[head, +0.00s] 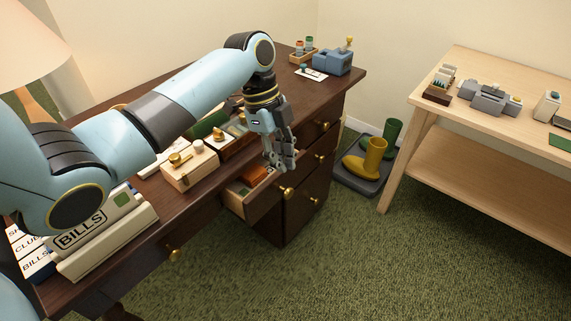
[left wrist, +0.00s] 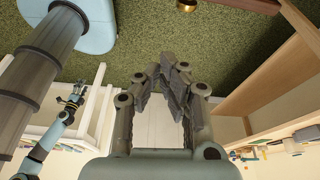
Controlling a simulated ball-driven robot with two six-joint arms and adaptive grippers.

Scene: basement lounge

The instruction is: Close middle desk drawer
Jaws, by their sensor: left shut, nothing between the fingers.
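The dark wooden desk (head: 205,205) has one drawer (head: 262,203) pulled out near its middle. An orange-brown item and other small things lie in the drawer, and a brass knob (head: 287,192) is on its front. My left gripper (head: 284,166) is shut and empty, pointing down. It appears just above the drawer's front in the picture; contact cannot be told. The gripper's fingers also show in the left wrist view (left wrist: 172,68). My right gripper (left wrist: 75,97) seems to show small in the left wrist view; its finger state is unclear.
Other knobbed fronts (head: 323,126) flank the open drawer. The desk top holds a BILLS box (head: 100,235), a wooden box (head: 190,170) and a blue device (head: 333,62). Boots (head: 375,155) on a grey tray and a light table (head: 480,130) stand right. Green carpet (head: 340,270) is clear in front.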

